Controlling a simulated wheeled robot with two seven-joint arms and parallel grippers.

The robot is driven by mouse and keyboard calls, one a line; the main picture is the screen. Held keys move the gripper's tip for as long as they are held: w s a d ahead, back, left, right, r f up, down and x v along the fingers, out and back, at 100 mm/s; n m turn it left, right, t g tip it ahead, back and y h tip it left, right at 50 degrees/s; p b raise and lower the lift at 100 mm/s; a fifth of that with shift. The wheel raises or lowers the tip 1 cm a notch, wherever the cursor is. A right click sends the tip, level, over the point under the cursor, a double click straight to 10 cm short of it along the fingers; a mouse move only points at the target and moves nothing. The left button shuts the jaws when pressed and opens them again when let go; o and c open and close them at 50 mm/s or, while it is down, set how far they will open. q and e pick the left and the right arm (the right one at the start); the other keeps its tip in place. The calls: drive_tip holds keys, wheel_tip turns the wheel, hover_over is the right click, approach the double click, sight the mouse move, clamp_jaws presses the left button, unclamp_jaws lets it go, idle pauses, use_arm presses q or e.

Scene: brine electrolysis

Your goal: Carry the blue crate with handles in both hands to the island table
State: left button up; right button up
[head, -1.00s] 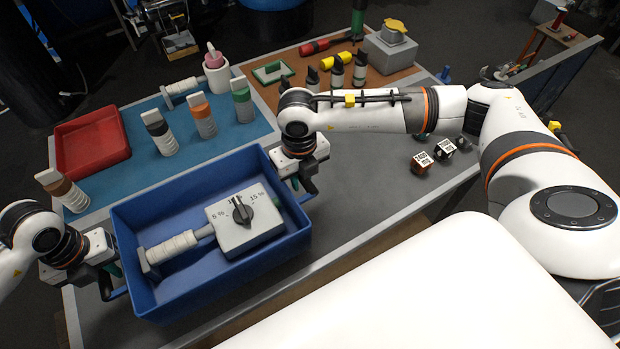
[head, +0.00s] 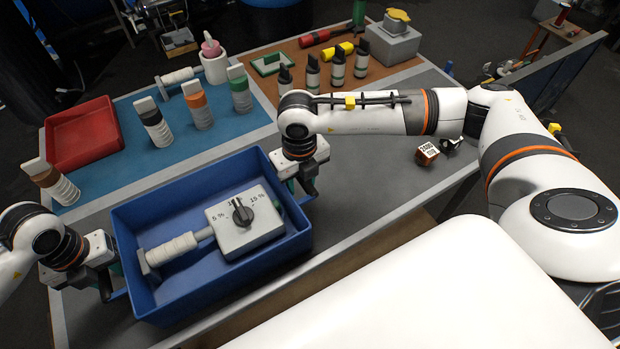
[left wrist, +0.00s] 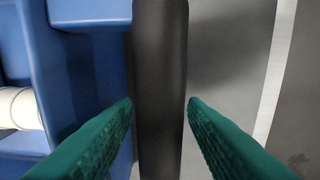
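The blue crate (head: 178,297) is level in front of me in the head view, over the near part of the grey table. It holds a grey box with a dial (head: 243,222) and a white ribbed cylinder piece (head: 172,249). My left gripper (head: 108,282) is at the crate's left handle. Any gap under the crate is hard to judge.
The table (head: 352,208) has a red tray (head: 84,133) at left, several capped bottles (head: 197,106) on a blue mat, and tools and more bottles on a brown mat (head: 295,66). A labelled cube (head: 427,153) lies near my right arm.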

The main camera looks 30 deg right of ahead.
use_arm(q)
wheel_tip(320, 180, up, 12)
drive_tip(key=shift+f, duration=0.1)
use_arm(e)
drive_tip(key=shift+r, duration=0.1)
wheel_tip(320, 180, up, 12)
drive_tip(key=shift+f, duration=0.1)
idle(0.6)
idle(0.5)
